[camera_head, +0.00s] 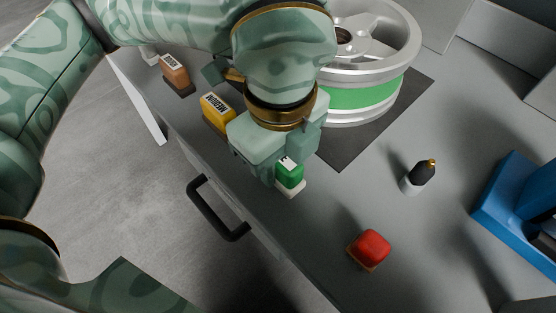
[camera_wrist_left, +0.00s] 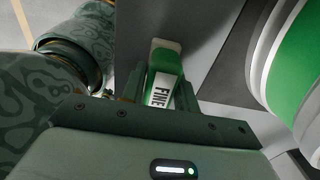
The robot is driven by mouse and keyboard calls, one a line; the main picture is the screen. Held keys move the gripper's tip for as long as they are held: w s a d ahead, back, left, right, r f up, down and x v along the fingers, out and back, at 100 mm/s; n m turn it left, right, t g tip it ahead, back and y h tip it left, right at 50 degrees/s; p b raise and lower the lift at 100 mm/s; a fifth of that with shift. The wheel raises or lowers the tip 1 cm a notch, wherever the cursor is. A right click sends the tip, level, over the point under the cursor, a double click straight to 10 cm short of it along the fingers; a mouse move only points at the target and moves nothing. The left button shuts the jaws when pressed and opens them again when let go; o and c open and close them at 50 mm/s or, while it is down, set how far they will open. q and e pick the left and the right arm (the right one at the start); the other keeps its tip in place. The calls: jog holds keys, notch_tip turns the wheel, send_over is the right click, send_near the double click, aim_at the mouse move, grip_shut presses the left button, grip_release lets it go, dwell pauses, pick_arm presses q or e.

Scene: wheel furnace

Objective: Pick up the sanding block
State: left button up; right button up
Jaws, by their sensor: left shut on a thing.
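A green sanding block (camera_head: 290,176) with a pale base sits low between the fingers of my left gripper (camera_head: 280,165). The left wrist view shows this green block (camera_wrist_left: 166,64) with the label FINE, and a finger on each side of it. My left gripper is shut on it. I cannot tell whether its base touches the bench. A yellow block (camera_head: 217,113) labelled MEDIUM and an orange-brown block (camera_head: 174,70) stand farther back along the bench's left edge. My right gripper is not in view.
A silver wheel with a green band (camera_head: 362,105) stands on a dark mat (camera_head: 343,156) behind my gripper. A red block (camera_head: 371,248), a small dark-topped bottle (camera_head: 420,176) and a blue fixture (camera_head: 515,198) are to the right. A black handle (camera_head: 215,212) juts from the bench front.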

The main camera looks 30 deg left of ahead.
pick_arm(q)
jog(key=shift+a+r+p, duration=0.15)
jog(key=shift+r+p, duration=0.25)
jog(key=shift+r, duration=0.35)
jog(key=shift+s+d+r+p, duration=0.15)
jog(key=shift+s+r+p, duration=0.1)
jog(key=shift+r+p, duration=0.3)
jog(key=shift+s+d+r+p, duration=0.1)
jog(key=shift+s+r+p, duration=0.1)
jog(key=shift+r+p, duration=0.3)
jog(key=s+d+r+p, duration=0.2)
jog(key=s+r+p, duration=0.1)
jog(key=s, duration=0.3)
jog(key=s+d+r+p, duration=0.3)
jog(key=s+r+p, duration=0.1)
jog(key=s+r, duration=0.1)
jog(key=shift+s+d, duration=0.35)
jog(key=shift+s, duration=0.2)
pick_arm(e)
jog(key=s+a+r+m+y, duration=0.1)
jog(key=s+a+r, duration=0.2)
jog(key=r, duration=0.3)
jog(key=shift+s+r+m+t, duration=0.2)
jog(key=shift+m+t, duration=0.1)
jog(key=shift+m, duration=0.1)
